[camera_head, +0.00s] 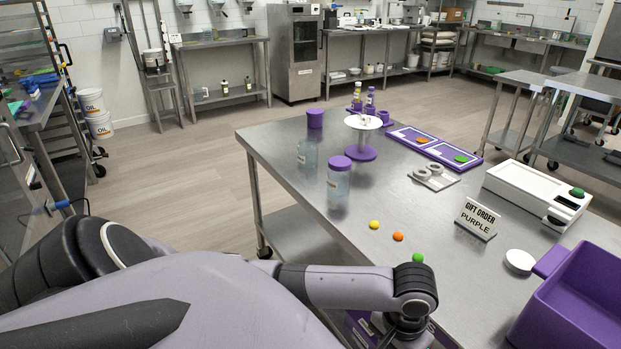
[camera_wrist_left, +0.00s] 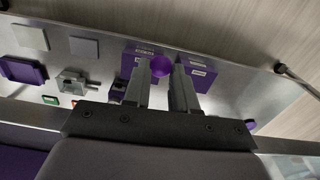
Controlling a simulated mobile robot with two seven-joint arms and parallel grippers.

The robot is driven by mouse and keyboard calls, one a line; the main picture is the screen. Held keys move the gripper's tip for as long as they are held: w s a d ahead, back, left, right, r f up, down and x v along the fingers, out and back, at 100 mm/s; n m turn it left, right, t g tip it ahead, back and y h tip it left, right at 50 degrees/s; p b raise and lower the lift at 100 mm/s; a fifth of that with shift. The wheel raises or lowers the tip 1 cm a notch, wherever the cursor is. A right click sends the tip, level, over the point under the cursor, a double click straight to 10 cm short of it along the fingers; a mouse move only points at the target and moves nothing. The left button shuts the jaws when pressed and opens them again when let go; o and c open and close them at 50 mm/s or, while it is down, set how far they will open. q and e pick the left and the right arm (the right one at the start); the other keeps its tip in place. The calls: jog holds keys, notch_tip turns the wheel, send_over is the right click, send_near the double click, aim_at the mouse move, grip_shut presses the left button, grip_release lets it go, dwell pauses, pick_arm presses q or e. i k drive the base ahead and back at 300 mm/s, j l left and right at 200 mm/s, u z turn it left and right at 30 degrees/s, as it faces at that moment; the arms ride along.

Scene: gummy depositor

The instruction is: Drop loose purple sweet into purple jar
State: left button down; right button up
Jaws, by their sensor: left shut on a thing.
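In the left wrist view my left gripper (camera_wrist_left: 164,72) is shut on a purple sweet (camera_wrist_left: 161,65), held between its fingertips above purple labelled panels (camera_wrist_left: 199,70). In the head view my left arm reaches over the near table edge; its fingertips and the sweet are hidden. One clear jar (camera_head: 338,190) has a purple lid (camera_head: 340,163). Another clear jar (camera_head: 307,157) stands behind it, and I see no lid on it. A short purple cylinder (camera_head: 315,118) is farther back. Which is the purple jar I cannot tell. My right gripper is not in view.
Yellow (camera_head: 374,224), orange (camera_head: 398,236) and green (camera_head: 417,257) sweets lie loose on the steel table (camera_head: 290,200).

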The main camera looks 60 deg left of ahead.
aim_at(307, 163)
jog(key=j+z, duration=0.15)
jog(key=z, duration=0.25)
jog(key=j+z, duration=0.15)
jog(key=z, duration=0.25)
jog(key=k+j+z, duration=0.2)
jog(key=j+z, duration=0.25)
jog(key=j, duration=0.15)
jog(key=k+j+z, duration=0.2)
jog(key=k+j, duration=0.15)
jog(key=j, duration=0.25)
jog(key=k+j+z, duration=0.2)
jog(key=k+j, duration=0.15)
jog(key=j, duration=0.15)
jog(key=k+j, duration=0.4)
jog(key=j, duration=0.15)
jog(key=k+j, duration=0.4)
jog(key=j, duration=0.15)
